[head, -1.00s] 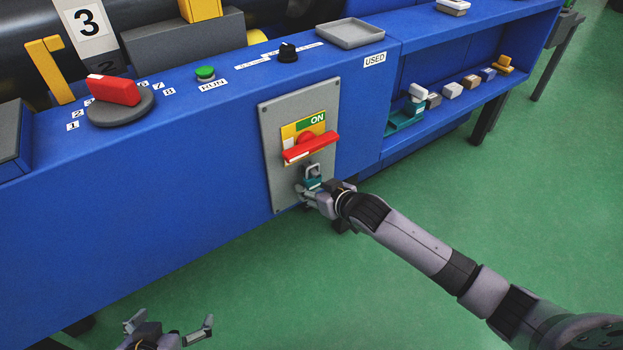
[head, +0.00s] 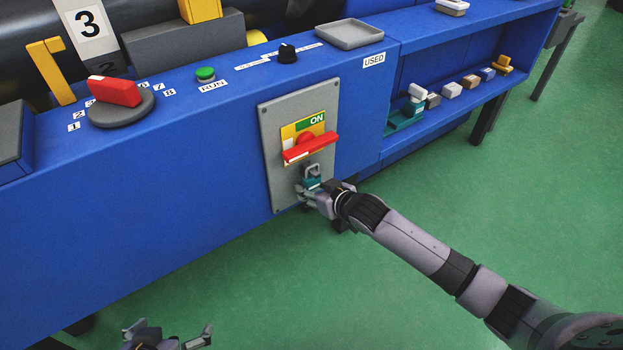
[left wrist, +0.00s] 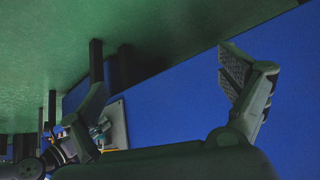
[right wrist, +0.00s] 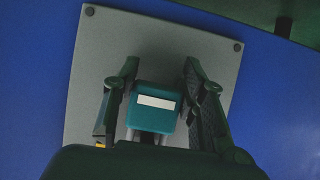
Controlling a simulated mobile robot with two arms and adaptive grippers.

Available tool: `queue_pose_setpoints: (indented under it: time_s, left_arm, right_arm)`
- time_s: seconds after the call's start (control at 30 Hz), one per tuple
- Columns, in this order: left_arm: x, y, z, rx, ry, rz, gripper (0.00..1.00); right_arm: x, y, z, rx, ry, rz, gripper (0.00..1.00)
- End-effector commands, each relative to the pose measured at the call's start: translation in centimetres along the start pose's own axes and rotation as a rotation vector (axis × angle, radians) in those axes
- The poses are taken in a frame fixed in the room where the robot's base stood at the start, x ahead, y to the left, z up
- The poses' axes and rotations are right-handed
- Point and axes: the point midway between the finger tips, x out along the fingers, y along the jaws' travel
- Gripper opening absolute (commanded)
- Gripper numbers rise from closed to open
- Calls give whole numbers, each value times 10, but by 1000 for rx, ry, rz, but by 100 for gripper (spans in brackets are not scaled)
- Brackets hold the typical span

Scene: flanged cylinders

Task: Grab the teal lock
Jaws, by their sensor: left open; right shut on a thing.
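The teal lock (head: 312,184) hangs by its grey shackle at the lower part of the grey switch panel (head: 284,180), below the red handle (head: 310,147). In the right wrist view the teal lock (right wrist: 154,106) has a white label and sits between the two fingers. My right gripper (head: 314,192) is shut on the teal lock; it also shows in the right wrist view (right wrist: 158,100). My left gripper (head: 170,335) is open and empty, low in front of the blue bench. It also shows in the left wrist view (left wrist: 165,85).
The blue bench (head: 180,200) carries a red selector lever (head: 114,91), a green button (head: 205,74), a black knob (head: 288,53) and a grey tray (head: 349,34). A shelf at right holds several small locks, one block (head: 452,90) white. The green floor (head: 540,200) is clear.

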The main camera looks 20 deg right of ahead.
Motion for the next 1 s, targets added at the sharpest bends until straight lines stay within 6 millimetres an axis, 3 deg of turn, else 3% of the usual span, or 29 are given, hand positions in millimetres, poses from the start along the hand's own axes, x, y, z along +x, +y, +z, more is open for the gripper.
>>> queue_pose_setpoints:
  time_s: [1.0]
  left_arm:
    - [-3,-2,14,-2,-66,-4,95]
  right_arm:
    - [0,-4,-6,2,11,-7,8]
